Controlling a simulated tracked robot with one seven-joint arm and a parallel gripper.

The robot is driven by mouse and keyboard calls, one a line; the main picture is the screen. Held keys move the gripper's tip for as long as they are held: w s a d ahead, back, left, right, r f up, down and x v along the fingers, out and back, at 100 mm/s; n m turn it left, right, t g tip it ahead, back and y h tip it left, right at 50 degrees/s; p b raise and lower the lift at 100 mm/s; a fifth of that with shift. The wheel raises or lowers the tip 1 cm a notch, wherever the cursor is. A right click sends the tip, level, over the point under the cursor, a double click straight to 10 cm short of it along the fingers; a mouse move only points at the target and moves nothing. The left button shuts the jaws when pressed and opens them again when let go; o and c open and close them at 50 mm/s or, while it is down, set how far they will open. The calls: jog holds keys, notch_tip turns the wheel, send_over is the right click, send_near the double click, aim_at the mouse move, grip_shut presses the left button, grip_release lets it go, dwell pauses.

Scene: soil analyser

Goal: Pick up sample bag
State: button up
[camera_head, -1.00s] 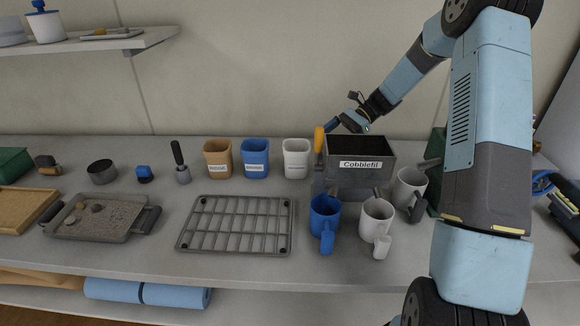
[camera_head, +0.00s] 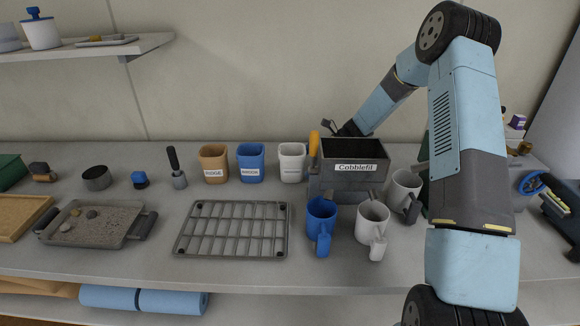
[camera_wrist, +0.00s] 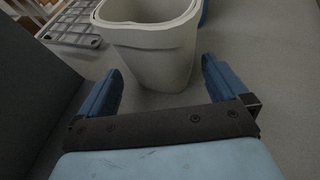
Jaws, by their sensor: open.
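Three square, open-topped, labelled containers that look like the sample bags stand in a row at the back of the bench: a tan one (camera_head: 214,163), a blue one (camera_head: 251,162) and a white one (camera_head: 291,162). The label words are hard to read. My gripper (camera_wrist: 160,74) is open and low over the bench. In the wrist view the white container (camera_wrist: 150,42) stands upright just ahead, roughly between the two blue fingers, with no clear contact. In the head view the fingers are hidden behind the grey box marked Cobblefil (camera_head: 354,176).
The Cobblefil box, with an orange handle (camera_head: 314,143), stands right of the white container. A wire rack (camera_head: 232,228) lies in front of the containers. A tray with stones (camera_head: 97,222) is at left.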

aim_at(283, 175)
jog(key=shift+w+x, duration=0.2)
jog(key=shift+x, duration=2.5)
jog(key=c, duration=1.1)
jog(key=shift+w+r, duration=0.1)
jog(key=shift+r, duration=0.1)
